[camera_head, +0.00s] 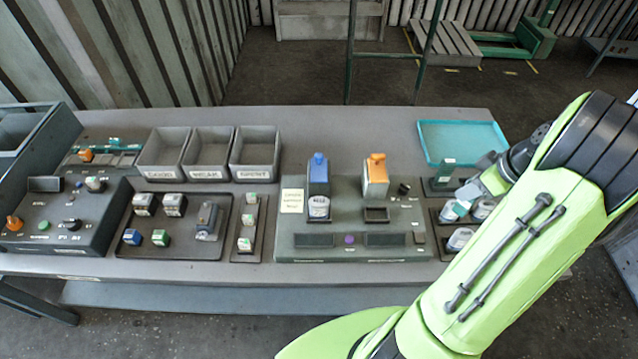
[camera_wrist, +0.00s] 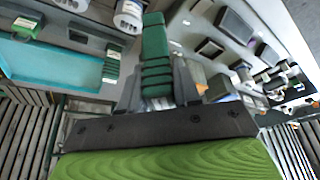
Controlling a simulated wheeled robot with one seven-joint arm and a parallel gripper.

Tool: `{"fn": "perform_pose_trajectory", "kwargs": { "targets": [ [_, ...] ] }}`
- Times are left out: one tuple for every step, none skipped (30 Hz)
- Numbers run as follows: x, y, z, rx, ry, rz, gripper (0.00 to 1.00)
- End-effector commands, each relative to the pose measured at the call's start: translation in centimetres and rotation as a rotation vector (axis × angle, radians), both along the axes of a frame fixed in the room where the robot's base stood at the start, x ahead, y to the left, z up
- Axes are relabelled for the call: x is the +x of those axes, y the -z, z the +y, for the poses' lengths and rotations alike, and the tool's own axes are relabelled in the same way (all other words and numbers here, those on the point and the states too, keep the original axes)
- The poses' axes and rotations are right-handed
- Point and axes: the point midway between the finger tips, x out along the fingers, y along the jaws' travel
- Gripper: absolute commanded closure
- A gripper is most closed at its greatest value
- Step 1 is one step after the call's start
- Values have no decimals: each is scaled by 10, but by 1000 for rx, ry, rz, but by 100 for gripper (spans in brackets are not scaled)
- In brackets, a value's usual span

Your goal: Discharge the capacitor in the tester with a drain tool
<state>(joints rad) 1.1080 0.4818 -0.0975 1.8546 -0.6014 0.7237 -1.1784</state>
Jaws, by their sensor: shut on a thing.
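My gripper (camera_head: 468,192) is at the right end of the bench, over the right tray of canisters. In the wrist view my gripper (camera_wrist: 158,88) is shut on a dark green ribbed handle (camera_wrist: 154,50), which I take to be the drain tool; its working tip is not clear. The grey tester console (camera_head: 350,222) is in the bench's middle, left of my gripper. It has a blue-topped post (camera_head: 318,170) and an orange-topped post (camera_head: 376,172). A white-labelled capacitor (camera_head: 319,207) stands upright below the blue post. An empty dark socket (camera_head: 376,214) is below the orange post.
Canisters (camera_head: 460,239) stand in the right tray, close to my gripper. A labelled dark green stand (camera_head: 442,178) and a teal tray (camera_head: 462,124) are behind. Grey bins (camera_head: 210,150), a parts tray (camera_head: 176,246) and another console (camera_head: 62,218) are left. The bench's front strip is clear.

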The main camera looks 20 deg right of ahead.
Motion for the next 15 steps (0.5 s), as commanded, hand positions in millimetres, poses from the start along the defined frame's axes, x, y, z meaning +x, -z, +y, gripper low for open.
{"fn": "perform_pose_trajectory", "kwargs": {
  "targets": [
    [0, 0, 0, 0, 0, 0, 88],
    [0, 0, 0, 0, 0, 0, 88],
    [0, 0, 0, 0, 0, 0, 88],
    [0, 0, 0, 0, 0, 0, 88],
    [0, 0, 0, 0, 0, 0, 88],
    [0, 0, 0, 0, 0, 0, 88],
    [0, 0, 0, 0, 0, 0, 88],
    [0, 0, 0, 0, 0, 0, 88],
    [0, 0, 0, 0, 0, 0, 88],
    [0, -1, 0, 0, 0, 0, 88],
    [0, -2, 0, 0, 0, 0, 88],
    [0, -4, 0, 0, 0, 0, 88],
    [0, -7, 0, 0, -1, 0, 88],
    [0, -9, 0, 0, -1, 0, 88],
    [0, -13, 0, 0, -1, 0, 88]
  ]
}}
